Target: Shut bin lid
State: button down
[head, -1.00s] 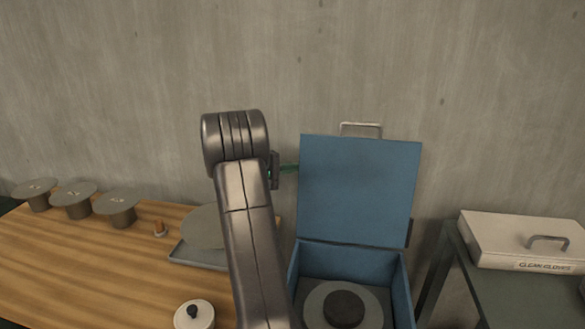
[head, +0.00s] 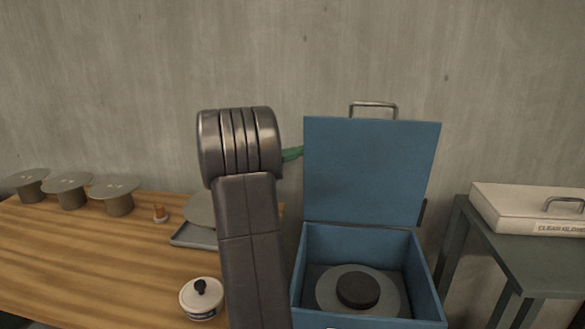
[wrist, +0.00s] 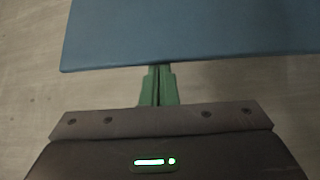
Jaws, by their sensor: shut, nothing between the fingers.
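The blue bin (head: 435,300) stands at the right of the wooden table, with its lid (head: 370,170) raised upright at the back. A metal handle (head: 373,106) shows at the lid's top edge. Inside the bin lies a grey disc with a dark round piece (head: 357,290) on it. My gripper (wrist: 159,72) has green fingers closed together, empty, with the tips at the edge of the blue lid in the wrist view. In the head view its green tip (head: 292,153) shows at the lid's left edge, the rest hidden by my arm. I cannot tell whether it touches the lid.
A white glove box (head: 500,208) sits on a dark green stand (head: 530,262) at the right. A concrete wall is behind.

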jog(key=s+a+f+m+h+b, duration=0.2)
jog(key=s+f+m+b, duration=0.2)
jog(key=s+b, duration=0.7)
jog(key=shift+f+h+b, duration=0.15)
jog(key=shift+h+b, duration=0.25)
jog(key=shift+b, duration=2.35)
jog(key=shift+s+a, duration=0.1)
notch_tip(320, 180, up, 10)
jog(key=p, duration=0.3)
jog(key=shift+p, duration=0.3)
